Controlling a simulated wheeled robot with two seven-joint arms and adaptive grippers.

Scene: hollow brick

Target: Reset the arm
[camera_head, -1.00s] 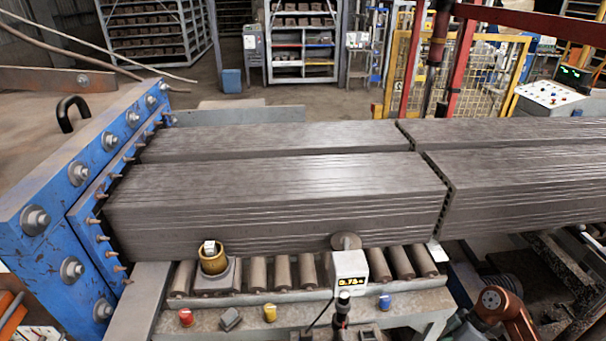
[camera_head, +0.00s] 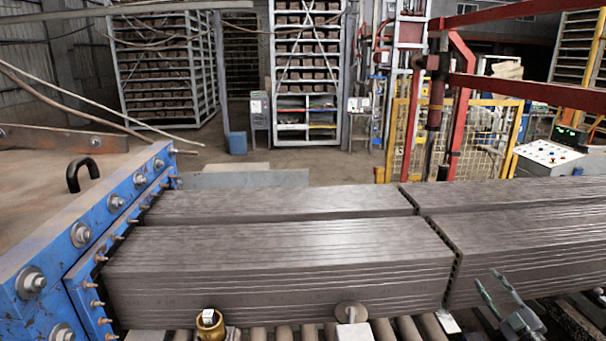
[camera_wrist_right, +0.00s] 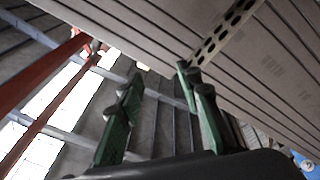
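My right gripper (camera_head: 486,277) is at the lower right of the head view, in front of the right-hand grey clay column. In the right wrist view its two green-padded fingers (camera_wrist_right: 160,84) stand apart with nothing between them. The front clay column (camera_head: 280,265) lies on rollers, left of the gripper. A clay column with a row of holes in its end (camera_wrist_right: 225,35) shows above the fingers in the wrist view. My left gripper is not in view.
The blue extruder plate (camera_head: 115,205) with bolts stands at the left. A brass cup (camera_head: 209,326) and a round disc (camera_head: 351,312) are at the front rollers. A red post frame (camera_head: 461,95), yellow fence and control panel (camera_head: 548,155) stand behind at the right.

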